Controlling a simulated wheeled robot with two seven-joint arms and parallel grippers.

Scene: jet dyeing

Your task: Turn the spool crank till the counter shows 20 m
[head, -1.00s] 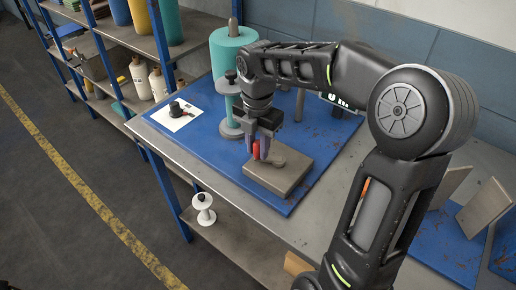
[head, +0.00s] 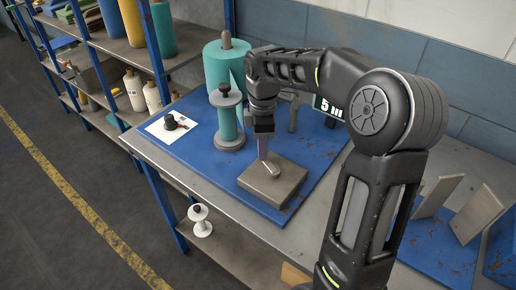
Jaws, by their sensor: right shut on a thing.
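My right gripper (head: 264,158) is shut above the grey block (head: 264,188) on the blue mat. It grips the crank's handle, which its fingers hide. A short pale part of the crank (head: 273,168) shows beside the fingertips. The spool (head: 228,124) with teal fabric and grey end discs stands upright to the left of the gripper. The counter (head: 327,105) is a dark display behind my arm. It shows a 5 and part of another mark; the arm covers some of it. My left gripper is not in view.
A large teal roll (head: 224,67) stands behind the spool. A black knob (head: 170,121) sits on a white card at the mat's left. A white spool (head: 199,219) is on the lower shelf. Grey plates (head: 477,214) lean at the right.

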